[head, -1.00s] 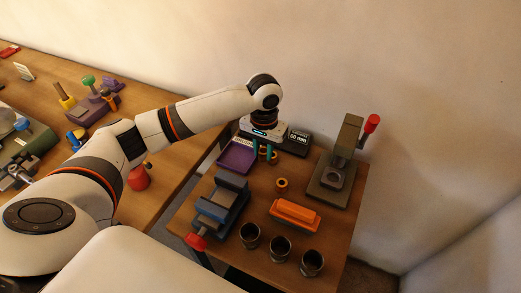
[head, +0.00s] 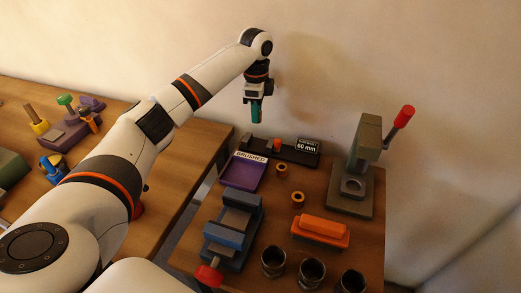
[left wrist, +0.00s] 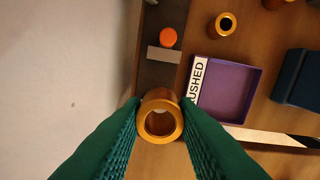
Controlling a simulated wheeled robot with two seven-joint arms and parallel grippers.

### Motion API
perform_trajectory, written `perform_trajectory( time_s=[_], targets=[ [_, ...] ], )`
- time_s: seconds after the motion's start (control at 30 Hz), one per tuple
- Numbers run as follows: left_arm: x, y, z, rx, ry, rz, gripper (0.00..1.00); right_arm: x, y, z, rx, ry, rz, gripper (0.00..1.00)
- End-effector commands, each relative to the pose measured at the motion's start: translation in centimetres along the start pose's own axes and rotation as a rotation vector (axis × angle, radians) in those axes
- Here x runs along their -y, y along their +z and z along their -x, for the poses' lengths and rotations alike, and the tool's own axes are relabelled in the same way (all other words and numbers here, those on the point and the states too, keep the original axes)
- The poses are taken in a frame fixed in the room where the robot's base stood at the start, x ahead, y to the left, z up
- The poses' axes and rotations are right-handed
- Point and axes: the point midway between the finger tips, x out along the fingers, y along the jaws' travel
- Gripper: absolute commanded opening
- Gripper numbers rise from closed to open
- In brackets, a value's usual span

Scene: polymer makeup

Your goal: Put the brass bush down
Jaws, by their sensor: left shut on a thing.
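My left gripper (head: 256,112) hangs in the air above the back of the right-hand table, with teal fingers pointing down. In the left wrist view its ribbed green fingers are shut on a brass bush (left wrist: 160,100), whose open end faces the camera. In the head view I cannot make out the held bush between the fingers. Two other brass bushes stand on the table, one by the gauge (head: 281,170) and one nearer (head: 297,200). A purple tray (head: 236,180) with a label ending in "USHED" also shows in the left wrist view (left wrist: 225,90), empty. My right gripper is out of view.
A dark gauge block reading 60 mm (head: 307,147) stands behind the tray. A press with a red handle (head: 370,150) stands at right. A blue vise (head: 240,220), an orange block (head: 320,228) and three metal cups (head: 312,272) are nearer. Bare wood separates them.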

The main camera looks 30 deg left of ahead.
Motion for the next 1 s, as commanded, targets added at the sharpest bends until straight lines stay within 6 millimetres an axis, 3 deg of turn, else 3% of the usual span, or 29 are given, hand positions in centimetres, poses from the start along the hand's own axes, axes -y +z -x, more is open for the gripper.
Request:
perform_trajectory(
  time_s=[0.47, 0.7, 1.0],
  targets=[
    [-0.2, -0.2, -5.5, 0.002, -0.003, -0.036, 0.04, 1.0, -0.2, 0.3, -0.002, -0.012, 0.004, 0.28],
    [-0.1, -0.3, -9.2, 0.0, -0.004, -0.034, 0.04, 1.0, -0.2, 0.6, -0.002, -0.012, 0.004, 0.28],
    [-0.2, -0.2, -9.9, 0.002, -0.001, -0.035, 0.04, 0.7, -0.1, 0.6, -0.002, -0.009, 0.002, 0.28]
  ],
)
